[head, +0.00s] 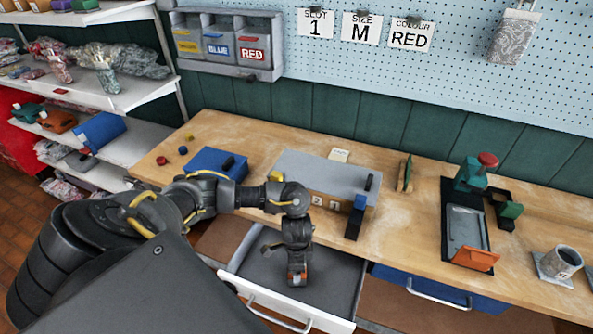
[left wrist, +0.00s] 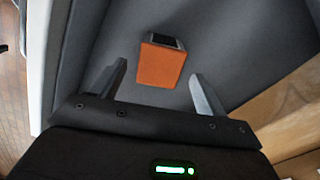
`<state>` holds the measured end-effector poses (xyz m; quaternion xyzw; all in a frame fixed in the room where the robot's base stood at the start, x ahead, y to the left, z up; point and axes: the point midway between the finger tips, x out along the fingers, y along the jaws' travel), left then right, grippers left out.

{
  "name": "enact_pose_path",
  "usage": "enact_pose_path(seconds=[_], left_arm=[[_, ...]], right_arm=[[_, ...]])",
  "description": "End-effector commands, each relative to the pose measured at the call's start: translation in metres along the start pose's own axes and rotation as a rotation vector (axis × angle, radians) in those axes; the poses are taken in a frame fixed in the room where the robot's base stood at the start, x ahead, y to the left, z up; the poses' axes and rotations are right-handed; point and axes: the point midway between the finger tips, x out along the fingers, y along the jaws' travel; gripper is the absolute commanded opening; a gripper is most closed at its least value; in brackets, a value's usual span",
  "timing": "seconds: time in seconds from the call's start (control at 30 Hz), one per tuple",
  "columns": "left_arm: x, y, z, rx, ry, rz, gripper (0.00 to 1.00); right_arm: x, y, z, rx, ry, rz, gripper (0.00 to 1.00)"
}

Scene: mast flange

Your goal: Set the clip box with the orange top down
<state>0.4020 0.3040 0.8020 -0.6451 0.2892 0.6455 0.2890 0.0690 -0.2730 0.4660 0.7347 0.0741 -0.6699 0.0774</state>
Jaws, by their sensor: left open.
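The clip box with the orange top (left wrist: 160,64) is in the left wrist view, on the dark grey floor of the open drawer (head: 330,289). Its orange face is turned towards the camera, and a dark end shows beyond it. My left gripper (left wrist: 157,74) is open, with one finger on each side of the box and visible gaps between. In the head view my left gripper (head: 297,264) points down into the drawer, with a small orange patch at its tip. It hides most of the box there. My right gripper is not in view.
The wooden bench (head: 415,220) lies behind the white-fronted drawer. It bears a blue box (head: 213,162), a grey-topped box (head: 318,172), a tray fixture (head: 466,228) and a mug (head: 561,263). Labelled bins (head: 219,44) hang on the wall. The drawer floor around the gripper looks clear.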

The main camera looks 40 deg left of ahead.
Motion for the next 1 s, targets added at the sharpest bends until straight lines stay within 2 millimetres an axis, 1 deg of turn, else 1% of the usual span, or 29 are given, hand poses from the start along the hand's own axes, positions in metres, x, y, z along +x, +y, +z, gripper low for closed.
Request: enact_pose_path(seconds=[0.03,0.1,0.2,0.3,0.47,1.0], left_arm=[[-0.015,-0.001,-0.001,0.002,0.003,-0.004,0.74],[-0.030,-0.002,-0.001,0.003,0.002,-0.004,0.74],[-0.043,-0.001,0.000,0.002,0.001,-0.003,0.74],[-0.051,-0.001,0.000,0.002,0.001,-0.002,0.74],[-0.056,0.000,0.000,-0.001,0.000,0.000,0.74],[-0.055,0.000,0.000,-0.001,0.000,0.000,0.74]], right_arm=[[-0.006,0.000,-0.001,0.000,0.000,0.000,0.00],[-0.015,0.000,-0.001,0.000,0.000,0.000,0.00],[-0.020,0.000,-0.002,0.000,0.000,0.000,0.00],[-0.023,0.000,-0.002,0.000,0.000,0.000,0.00],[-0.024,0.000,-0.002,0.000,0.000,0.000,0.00],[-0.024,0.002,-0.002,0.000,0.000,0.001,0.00]])
